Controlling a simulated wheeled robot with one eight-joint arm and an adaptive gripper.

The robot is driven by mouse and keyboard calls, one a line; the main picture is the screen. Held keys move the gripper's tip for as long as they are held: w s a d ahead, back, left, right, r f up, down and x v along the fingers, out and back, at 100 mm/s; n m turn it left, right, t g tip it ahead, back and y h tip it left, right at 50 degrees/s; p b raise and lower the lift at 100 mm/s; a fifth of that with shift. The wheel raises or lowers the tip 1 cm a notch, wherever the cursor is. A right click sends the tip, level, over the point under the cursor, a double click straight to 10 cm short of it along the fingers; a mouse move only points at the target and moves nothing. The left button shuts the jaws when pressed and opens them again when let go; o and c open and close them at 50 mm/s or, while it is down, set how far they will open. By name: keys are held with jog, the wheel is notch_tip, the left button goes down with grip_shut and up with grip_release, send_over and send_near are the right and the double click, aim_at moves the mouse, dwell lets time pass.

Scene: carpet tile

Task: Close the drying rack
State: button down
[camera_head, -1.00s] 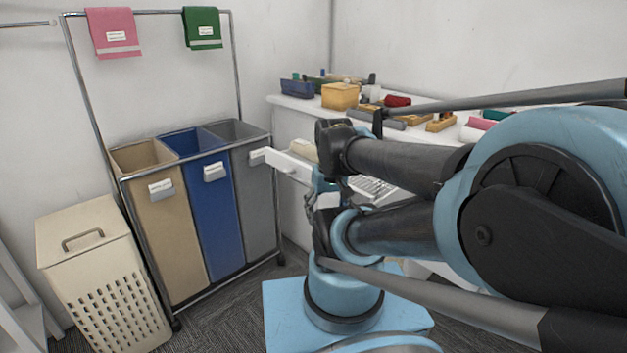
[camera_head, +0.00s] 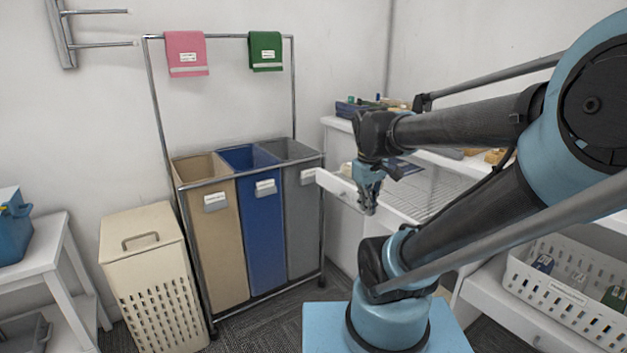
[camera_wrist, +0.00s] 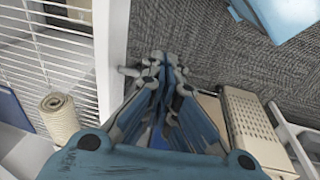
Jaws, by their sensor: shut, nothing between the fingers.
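The drying rack (camera_head: 432,194) looks to be the pull-out wire grid in a white frame, standing out from under the white counter. Its white front panel (camera_head: 338,187) faces left. In the wrist view the wire grid (camera_wrist: 52,45) lies at left, with the front panel (camera_wrist: 114,58) and a small knob (camera_wrist: 128,71) beside my fingers. My gripper (camera_head: 368,208) is shut and empty, pointing down close to the front panel. In the wrist view my fingertips (camera_wrist: 166,62) are just right of the panel, by the knob; I cannot tell whether they touch it.
A rolled cream cloth (camera_wrist: 60,117) lies at the grid. A laundry sorter (camera_head: 268,222) with tan, blue and grey bins stands left of the rack, beside a cream hamper (camera_head: 150,240). A perforated white basket (camera_head: 570,292) sits below right. Carpet (camera_wrist: 215,45) shows beyond the panel.

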jog(key=w+a+r+n+h, duration=0.1)
jog(key=w+a+r+n, duration=0.3)
jog(key=w, duration=0.3)
jog(key=w+a+r+n+h, duration=0.1)
jog(key=w+a+r+n, duration=0.1)
jog(key=w+a+n, duration=0.5)
jog(key=w+a+f+n+h, duration=0.1)
jog(key=w+a+n, duration=0.6)
jog(key=w+a, duration=0.45)
jog(key=w+d+f, duration=0.4)
jog(key=d+f, duration=0.3)
jog(key=f, duration=0.2)
jog(key=shift+w+d+f+t, duration=0.15)
jog(key=shift+d+f+t, duration=0.05)
jog(key=shift+t, duration=0.1)
jog(key=shift+a, duration=0.1)
